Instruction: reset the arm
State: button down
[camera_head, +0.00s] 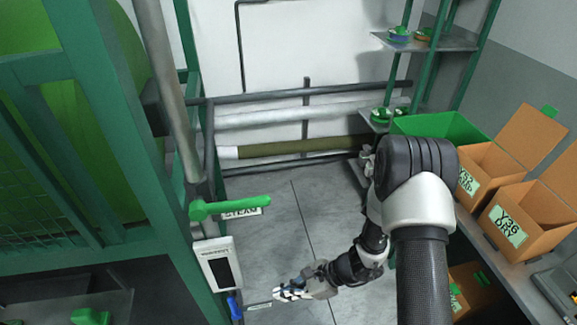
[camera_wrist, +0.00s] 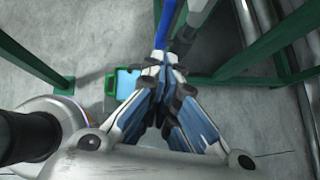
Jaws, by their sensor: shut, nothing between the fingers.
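My arm reaches down from the right of the head view, bent at the elbow, with the forearm pointing down and left. My gripper (camera_head: 277,293) is at its end, low over the grey floor, near a blue handle (camera_head: 235,307) on the green machine frame. In the wrist view my gripper (camera_wrist: 168,62) has its fingertips together and holds nothing. A blue bar (camera_wrist: 168,22) shows just beyond the fingertips; I cannot tell whether they touch it.
A green machine frame (camera_head: 95,150) with a green lever (camera_head: 230,207) and a white panel (camera_head: 217,265) stands at left. At right, a shelf holds cardboard boxes (camera_head: 508,228) and a green bin (camera_head: 440,128). Rolls (camera_head: 290,148) lie along the back wall. Floor (camera_head: 285,220) between is clear.

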jog(key=s+d+r+n+h, duration=0.15)
jog(key=r+n, duration=0.35)
jog(key=r, duration=0.5)
jog(key=s+d+r+n+h, duration=0.15)
jog(key=r+n, duration=0.35)
jog(key=r, duration=0.6)
jog(key=s+d+r+n+t+h+b, duration=0.2)
jog(key=s+d+r+n+t+h, duration=0.3)
jog(key=s+d+r, duration=0.6)
jog(key=d+r+n+h, duration=0.1)
jog(key=d+n, duration=0.1)
jog(key=shift+s+r+n+h, duration=0.15)
jog(key=shift+r+n+h, duration=0.15)
jog(key=shift+r+h, duration=0.1)
